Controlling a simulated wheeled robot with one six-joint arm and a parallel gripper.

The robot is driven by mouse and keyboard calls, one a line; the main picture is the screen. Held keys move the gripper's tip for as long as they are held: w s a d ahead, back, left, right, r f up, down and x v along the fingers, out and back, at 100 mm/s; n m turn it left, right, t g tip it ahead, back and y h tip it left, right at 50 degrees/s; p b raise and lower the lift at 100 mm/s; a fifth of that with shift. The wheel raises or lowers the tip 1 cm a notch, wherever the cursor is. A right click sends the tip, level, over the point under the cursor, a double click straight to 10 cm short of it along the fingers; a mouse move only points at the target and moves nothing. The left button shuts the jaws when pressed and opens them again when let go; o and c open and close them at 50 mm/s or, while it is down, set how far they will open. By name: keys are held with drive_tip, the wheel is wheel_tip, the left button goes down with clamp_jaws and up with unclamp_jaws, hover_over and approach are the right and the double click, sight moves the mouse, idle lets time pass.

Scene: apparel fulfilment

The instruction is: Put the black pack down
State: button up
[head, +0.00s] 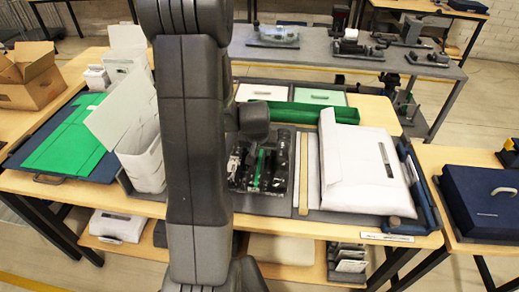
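My arm rises through the middle of the head view and covers part of the table. A grey rounded end part of my arm (253,119) shows just right of the big link, above a group of dark items. My gripper's fingers cannot be made out, so whether they are open or hold something is unclear. The dark items (278,168), black with a green strip among them, lie at the table's middle. I cannot tell which of them is the black pack, or whether it is held. The area left of them is hidden by my arm.
A large white padded bag (355,168) lies on the right of the table (435,240). A green roll (318,113) lies behind. White boxes (138,145) and a green mat (66,148) are left. A blue case (482,200) sits on the right-hand table.

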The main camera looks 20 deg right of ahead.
drive_tip(key=o, duration=0.4)
drive_tip(key=shift+r+p, duration=0.25)
drive_tip(key=shift+p, duration=0.1)
drive_tip(key=v, duration=1.2)
drive_tip(key=shift+f, duration=0.1)
drive_tip(key=x, duration=1.2)
drive_tip(key=shift+f+b, duration=0.25)
drive_tip(key=shift+b, duration=0.1)
drive_tip(key=shift+r, duration=0.7)
